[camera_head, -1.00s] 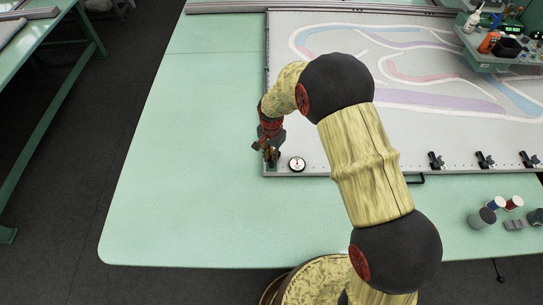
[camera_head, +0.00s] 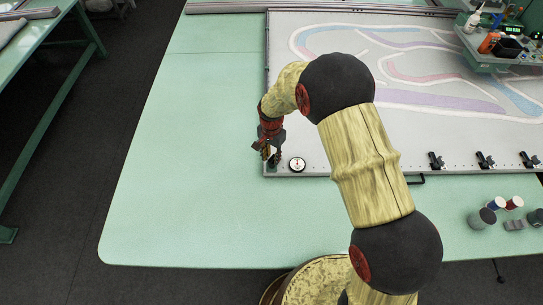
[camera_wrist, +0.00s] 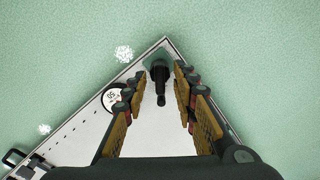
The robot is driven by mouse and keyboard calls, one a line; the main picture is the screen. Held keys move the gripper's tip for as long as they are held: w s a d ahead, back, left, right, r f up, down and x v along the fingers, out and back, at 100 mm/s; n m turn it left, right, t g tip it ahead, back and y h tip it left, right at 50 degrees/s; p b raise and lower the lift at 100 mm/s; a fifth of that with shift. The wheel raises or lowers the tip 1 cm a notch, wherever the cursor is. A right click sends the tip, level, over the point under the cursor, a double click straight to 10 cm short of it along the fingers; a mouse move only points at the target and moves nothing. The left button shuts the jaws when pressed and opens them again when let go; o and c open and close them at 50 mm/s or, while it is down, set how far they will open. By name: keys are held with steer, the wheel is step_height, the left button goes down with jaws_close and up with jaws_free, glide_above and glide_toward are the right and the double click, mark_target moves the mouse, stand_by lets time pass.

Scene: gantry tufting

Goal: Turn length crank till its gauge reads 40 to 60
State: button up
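The length crank (camera_wrist: 159,72) is a small dark handle on a dark mount at the corner of the grey frame. In the wrist view it stands between the two fingers of my gripper (camera_wrist: 160,88), with a gap on each side. My gripper is open and holds nothing. In the head view my gripper (camera_head: 267,151) is at the frame's near left corner, and it mostly hides the crank. The round white gauge (camera_head: 297,164) lies just right of it. The gauge also shows in the wrist view (camera_wrist: 111,96), partly behind a finger; its reading is too small to tell.
The grey frame (camera_head: 345,174) lies on the green table (camera_head: 185,165) and carries a cloth with coloured bands. Several black clamps (camera_head: 436,160) line its near edge. Spools (camera_head: 514,203) stand at the right. The table left of the frame is clear.

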mark_target(272, 158)
step_height(272, 158, up, 12)
stand_by(0.4)
steer(key=shift+f, duration=0.1)
stand_by(0.4)
